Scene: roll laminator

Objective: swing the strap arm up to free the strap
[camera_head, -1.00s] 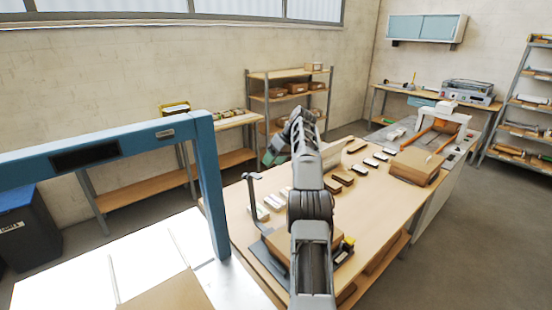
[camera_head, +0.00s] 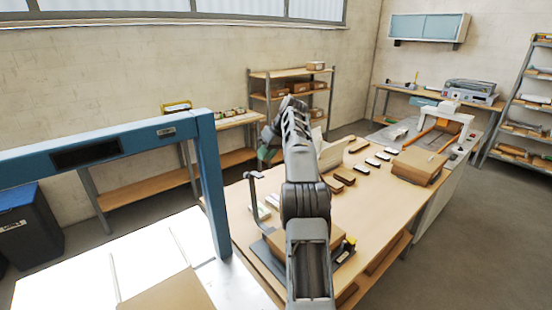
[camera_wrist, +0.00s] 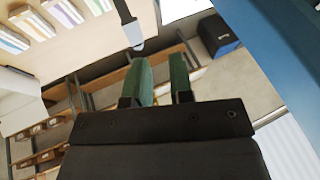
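My gripper (camera_wrist: 162,62) has two green fingers with a clear gap between them and nothing held. In the head view one green finger (camera_head: 265,154) shows beyond the post, left of my arm. A dark upright post with a short bent top (camera_head: 252,188), which looks like the strap arm, stands at the left edge of the worktable. In the wrist view a dark bar with a pale grey end (camera_wrist: 132,32) hangs just ahead of the left fingertip; it seems to be the same part. I cannot tell whether they touch. No strap is clearly visible on it.
A blue frame (camera_head: 208,185) rises close on the left over a white surface. The worktable (camera_head: 372,205) bears several small dark and white blocks and a cardboard box (camera_head: 418,166). My arm hides part of the table.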

